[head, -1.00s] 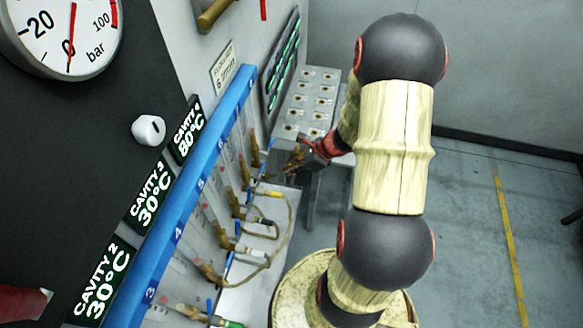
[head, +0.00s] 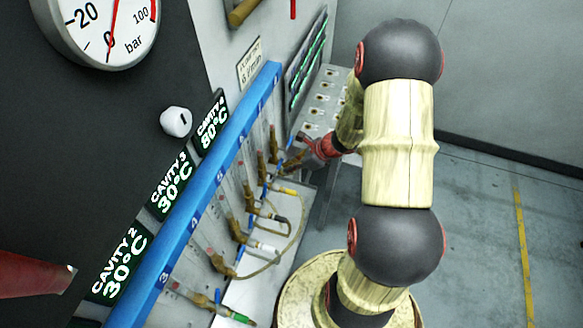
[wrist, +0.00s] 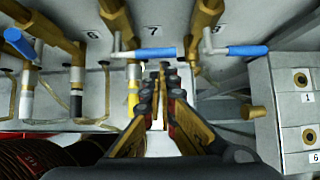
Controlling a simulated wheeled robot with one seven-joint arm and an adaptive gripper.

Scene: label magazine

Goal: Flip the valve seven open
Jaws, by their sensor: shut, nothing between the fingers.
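In the wrist view, the number 7 label (wrist: 153,30) is beside a brass valve body (wrist: 115,18). The blue lever (wrist: 152,54) next to that label points right, crosswise to its brass pipe. My gripper (wrist: 163,70) is shut and empty, its fingertips just below this lever in the picture; I cannot tell whether they touch it. In the head view, my gripper (head: 298,150) is by the far end of the row of brass valves, below the blue rail (head: 205,180). The fingertips are small there and the lever is hard to make out.
A neighbouring blue lever (wrist: 248,50) points right, and another blue lever (wrist: 18,42) is at far left. Hoses (head: 300,225) hang from nearer valves. A grey socket block (wrist: 292,100) stands close at right. Open floor (head: 480,230) lies right of my arm.

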